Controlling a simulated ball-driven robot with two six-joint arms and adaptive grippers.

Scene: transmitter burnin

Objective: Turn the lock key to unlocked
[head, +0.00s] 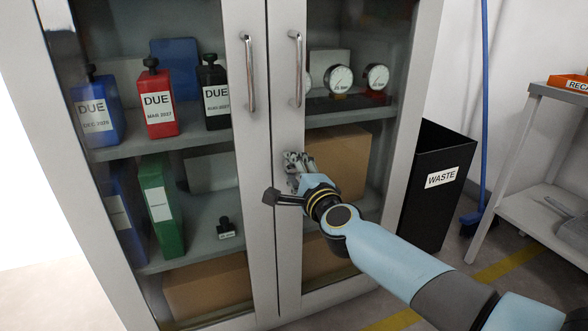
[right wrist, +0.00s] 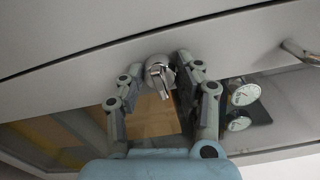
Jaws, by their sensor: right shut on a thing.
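The lock key (right wrist: 161,78) is a small silver key in a round metal lock on the cabinet door frame. In the right wrist view it stands between the two fingers of my right gripper (right wrist: 160,66). In the head view my right gripper (head: 294,161) is at the door edge below the handles, shut on the key, and its fingers hide the key and lock there. The key's turn position is hard to read. The glass-door cabinet (head: 262,170) has both doors closed. My left gripper is in neither view.
Two vertical handles, left (head: 248,72) and right (head: 296,69), stick out above the lock. A black waste bin (head: 432,195) stands right of the cabinet. A grey shelf table (head: 530,200) is farther right. Gauges and labelled bottles sit behind the glass.

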